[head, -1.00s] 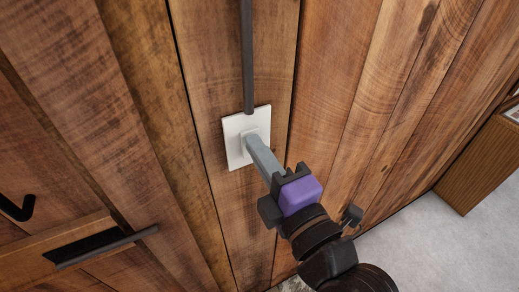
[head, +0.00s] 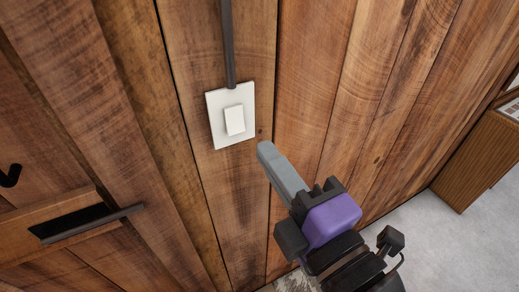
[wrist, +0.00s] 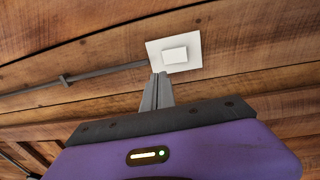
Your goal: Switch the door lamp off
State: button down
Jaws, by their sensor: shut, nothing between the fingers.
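A white wall switch has a square plate (head: 217,103) and a raised rocker (head: 235,120), on a wooden plank wall below a dark vertical conduit. The wrist view shows the plate (wrist: 193,58) and rocker (wrist: 175,55) just beyond the fingertips. My gripper (head: 266,149) is shut and empty, its grey fingers together, below and right of the plate in the head view. The fingertips (wrist: 160,76) look apart from the rocker, with the whole rocker uncovered in the head view. The door lamp itself is in neither view, so whether it is lit cannot be seen.
The dark conduit (head: 227,40) runs up from the plate. At the lower left are a dark slot with a bar handle (head: 90,222) and a black hook (head: 11,177). A wooden cabinet (head: 480,160) stands at the right on a grey floor (head: 425,225).

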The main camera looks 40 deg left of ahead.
jog(key=shift+r+b+v, duration=0.2)
jog(key=shift+v, duration=0.7)
jog(key=shift+r+b+v, duration=0.15)
jog(key=shift+r+v, duration=0.05)
jog(key=shift+v, duration=0.65)
notch_tip(320, 180, up, 3)
jog(key=w+d+m+t, duration=0.2)
jog(key=w+m+t, duration=0.1)
jog(key=m, duration=0.3)
jog(key=w+d+f+m+t+h, duration=0.3)
jog(key=d+f+m+t+h, duration=0.3)
jog(key=d+m, duration=0.6)
jog(key=s+d+f+m+t+h, duration=0.35)
jog(key=d+f+m+h, duration=0.25)
jog(key=d+f+m, duration=0.35)
jog(key=s+d+f+m+g+h, duration=0.2)
jog(key=s+d+f, duration=0.3)
jog(key=s, duration=0.5)
jog(key=s+d+f+m+g+h, duration=0.2)
jog(key=s+d+f, duration=0.4)
jog(key=s, duration=0.5)
jog(key=shift+f+g+h, duration=0.45)
jog(key=shift+f+h, duration=0.3)
jog(key=shift+h, duration=0.05)
jog(key=shift+d, duration=0.15)
